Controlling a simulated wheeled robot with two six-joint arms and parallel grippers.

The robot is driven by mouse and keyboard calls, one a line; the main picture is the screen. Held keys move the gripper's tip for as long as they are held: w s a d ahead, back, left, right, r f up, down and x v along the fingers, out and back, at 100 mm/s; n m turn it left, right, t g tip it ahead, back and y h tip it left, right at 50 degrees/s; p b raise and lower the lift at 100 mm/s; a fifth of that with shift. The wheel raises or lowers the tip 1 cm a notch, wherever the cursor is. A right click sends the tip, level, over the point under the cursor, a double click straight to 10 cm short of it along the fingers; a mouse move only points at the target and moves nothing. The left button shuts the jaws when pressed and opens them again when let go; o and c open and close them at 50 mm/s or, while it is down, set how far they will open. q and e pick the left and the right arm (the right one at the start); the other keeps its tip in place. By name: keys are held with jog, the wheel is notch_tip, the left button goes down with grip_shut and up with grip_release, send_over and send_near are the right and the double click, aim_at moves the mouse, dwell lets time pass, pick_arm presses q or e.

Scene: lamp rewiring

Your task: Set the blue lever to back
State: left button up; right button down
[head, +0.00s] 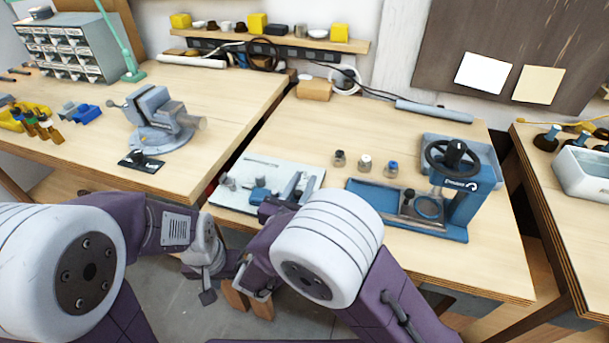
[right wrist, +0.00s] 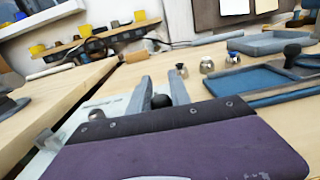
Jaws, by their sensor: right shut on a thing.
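A pale panel (head: 230,203) lies at the front edge of the bench and carries small levers. A blue lever part (head: 260,186) stands near its middle, and a grey knob (head: 228,182) is to its left. My right gripper (head: 297,186) is over the panel's right side. In the right wrist view its two grey fingers (right wrist: 162,92) are shut on a dark round knob (right wrist: 160,101). My arm hides what is below the knob, so I cannot tell whether it belongs to the blue lever. My left gripper (head: 215,275) hangs low in front of the bench, away from the panel; its opening is unclear.
A blue press (head: 455,195) with a black wheel stands right of the panel. A grey vise (head: 160,115) is on the left bench, across a gap. The bench behind the panel is mostly clear.

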jog(key=shift+s+f, duration=0.1)
jog(key=shift+s, duration=0.4)
jog(key=c, duration=1.4)
grip_release()
jog(key=shift+c, duration=0.2)
jog(key=shift+o, duration=1.2)
jog(key=shift+s+d, duration=0.2)
jog(key=shift+d, duration=0.15)
jog(key=shift+a, duration=0.25)
jog(key=v, duration=0.7)
jog(key=shift+s+a, duration=0.1)
jog(key=shift+s, duration=0.1)
